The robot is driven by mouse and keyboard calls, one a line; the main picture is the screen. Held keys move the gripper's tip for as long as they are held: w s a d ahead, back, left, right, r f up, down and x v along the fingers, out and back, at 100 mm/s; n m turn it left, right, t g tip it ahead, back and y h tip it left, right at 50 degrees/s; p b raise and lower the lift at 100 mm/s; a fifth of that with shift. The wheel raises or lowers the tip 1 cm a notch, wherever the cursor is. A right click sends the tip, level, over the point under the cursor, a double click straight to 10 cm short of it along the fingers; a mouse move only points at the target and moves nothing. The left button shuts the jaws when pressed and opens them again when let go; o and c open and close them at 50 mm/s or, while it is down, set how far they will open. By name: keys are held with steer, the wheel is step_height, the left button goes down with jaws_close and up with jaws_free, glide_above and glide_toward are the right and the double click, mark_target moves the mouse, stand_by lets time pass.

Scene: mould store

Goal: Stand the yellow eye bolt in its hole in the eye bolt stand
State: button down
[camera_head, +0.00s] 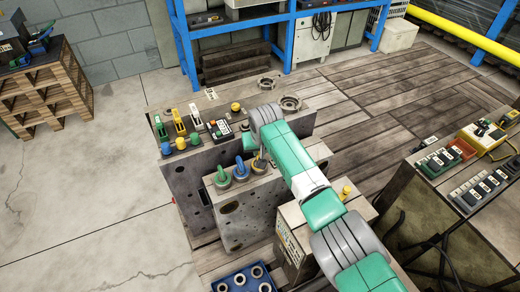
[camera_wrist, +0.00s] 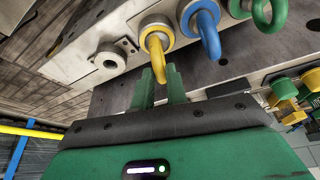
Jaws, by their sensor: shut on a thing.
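In the wrist view the yellow eye bolt (camera_wrist: 157,30) stands at a grey round collar on the eye bolt stand (camera_wrist: 225,75), beside the blue eye bolt (camera_wrist: 203,20). The green eye bolt (camera_wrist: 262,12) is beyond the blue one. My gripper (camera_wrist: 161,72) has its two green fingertips close together around the near part of the yellow ring. How deep the yellow bolt sits is hidden. In the head view the green eye bolt (camera_head: 222,175) and blue eye bolt (camera_head: 240,167) stand upright in the stand; my arm covers most of the yellow one and the gripper.
A grey boss with a hole (camera_wrist: 109,60) is left of the yellow bolt in the wrist view. In the head view, a large block behind bears coloured clamps (camera_head: 179,122) and knobs. A blue crate (camera_head: 245,280) is in front. A tool-laden bench (camera_head: 460,180) stands at right.

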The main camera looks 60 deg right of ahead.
steer(key=c, duration=1.3)
jaws_free()
steer(key=p+v, duration=0.4)
steer(key=v, duration=0.4)
steer(key=shift+p, duration=0.4)
steer(key=shift+w, duration=0.1)
